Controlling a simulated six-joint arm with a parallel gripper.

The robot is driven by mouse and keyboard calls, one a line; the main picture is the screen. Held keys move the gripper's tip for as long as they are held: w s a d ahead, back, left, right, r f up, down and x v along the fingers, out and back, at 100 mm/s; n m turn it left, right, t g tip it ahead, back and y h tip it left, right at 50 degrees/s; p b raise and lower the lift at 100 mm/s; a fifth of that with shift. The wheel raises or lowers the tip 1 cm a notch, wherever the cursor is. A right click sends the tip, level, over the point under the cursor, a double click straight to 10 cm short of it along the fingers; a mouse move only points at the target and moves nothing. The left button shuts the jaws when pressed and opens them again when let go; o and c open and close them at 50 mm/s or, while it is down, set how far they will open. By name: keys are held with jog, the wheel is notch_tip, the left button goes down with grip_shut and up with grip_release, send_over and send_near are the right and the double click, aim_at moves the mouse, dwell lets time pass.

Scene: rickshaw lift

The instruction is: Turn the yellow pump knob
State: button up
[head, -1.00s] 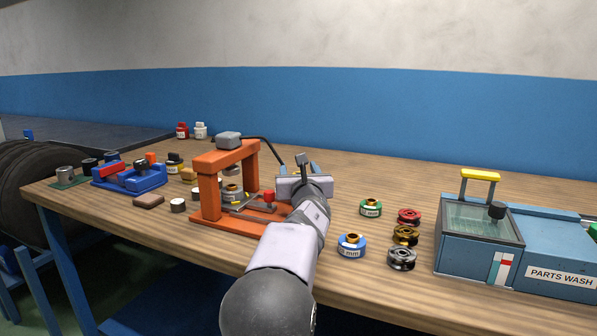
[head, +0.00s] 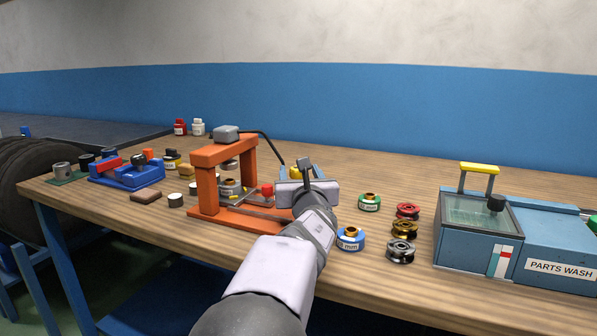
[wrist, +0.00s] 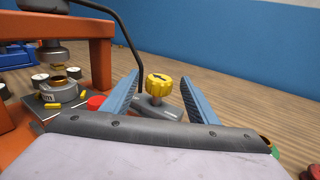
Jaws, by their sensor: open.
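The yellow pump knob (wrist: 158,86) has a black arrow on its top and sits on a grey pump body (wrist: 158,108). In the wrist view it stands between and beyond the two blue fingers of my gripper (wrist: 160,98), with a gap on each side. In the head view only a bit of the knob (head: 295,173) shows, next to a blue finger of my gripper (head: 309,173). My gripper is open and holds nothing. The lower part of the pump is partly hidden by my gripper.
An orange press (head: 205,185) stands just left of my gripper, with a red knob (head: 267,190) and a black hose (head: 265,136) beside it. Blue and green ringed parts and several pulleys lie to the right. A parts washer (head: 560,250) stands farther right. The bench behind is clear.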

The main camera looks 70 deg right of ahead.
jog(key=shift+s+a, duration=0.1)
jog(key=shift+a, duration=0.15)
jog(key=shift+b+v, duration=0.6)
jog(key=shift+v, duration=1.35)
jog(key=shift+p+x, duration=0.3)
jog(key=shift+x, duration=3.4)
jog(key=c, duration=1.1)
jog(key=shift+o, duration=0.2)
jog(key=shift+f+b, duration=0.1)
jog(key=shift+b, duration=0.2)
